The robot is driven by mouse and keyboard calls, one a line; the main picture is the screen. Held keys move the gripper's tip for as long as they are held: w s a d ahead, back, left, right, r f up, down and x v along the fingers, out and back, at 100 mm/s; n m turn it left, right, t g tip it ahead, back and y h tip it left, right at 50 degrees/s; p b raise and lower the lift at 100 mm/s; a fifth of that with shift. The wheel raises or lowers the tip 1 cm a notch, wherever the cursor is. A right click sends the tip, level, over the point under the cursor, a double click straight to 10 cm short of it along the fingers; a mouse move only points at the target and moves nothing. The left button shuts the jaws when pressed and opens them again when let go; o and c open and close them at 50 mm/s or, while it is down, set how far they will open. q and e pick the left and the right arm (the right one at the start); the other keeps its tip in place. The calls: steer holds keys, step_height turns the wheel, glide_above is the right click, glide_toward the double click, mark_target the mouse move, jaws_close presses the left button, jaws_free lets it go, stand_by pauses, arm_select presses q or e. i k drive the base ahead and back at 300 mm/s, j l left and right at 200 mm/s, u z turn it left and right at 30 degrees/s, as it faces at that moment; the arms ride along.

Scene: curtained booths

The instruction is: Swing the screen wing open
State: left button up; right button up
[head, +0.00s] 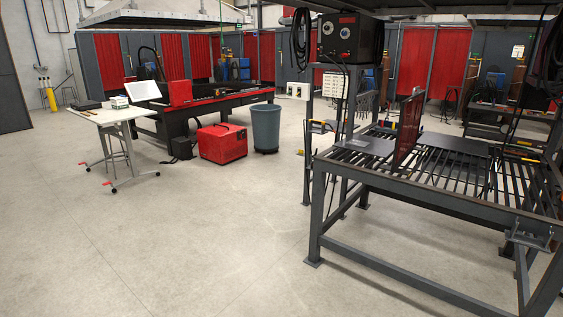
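A dark red, framed screen panel (408,132), seen nearly edge-on, stands upright on the slatted metal table (345,176) at the right. It is the likeliest screen wing, but I cannot make out any hinge. Flat dark plates lie on the slats on both sides of it. Larger red curtains (417,62) hang in the booths at the back. Neither of my grippers is in view.
A black control box (349,38) sits on a frame behind the slatted table. A grey bin (266,127), a red box (222,143) and a white table (110,115) stand further left. The floor (215,240) in front is clear.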

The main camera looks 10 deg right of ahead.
mark_target(411, 110)
steer(key=i+z, duration=0.1)
steer(key=i, duration=0.45)
steer(key=i+j+z, duration=0.15)
steer(key=i, duration=0.4)
steer(key=i+j+z, duration=0.1)
steer(key=i, duration=0.45)
steer(key=i+j+z, duration=0.25)
steer(key=i+z, duration=0.25)
steer(key=i+j+z, duration=0.35)
steer(key=z, duration=0.15)
steer(key=i+j+z, duration=0.35)
steer(key=j+z, duration=0.15)
steer(key=i+j+z, duration=0.1)
steer(key=j, duration=0.15)
steer(key=i+j, duration=0.1)
steer(key=j, duration=0.15)
steer(key=l+z, duration=0.05)
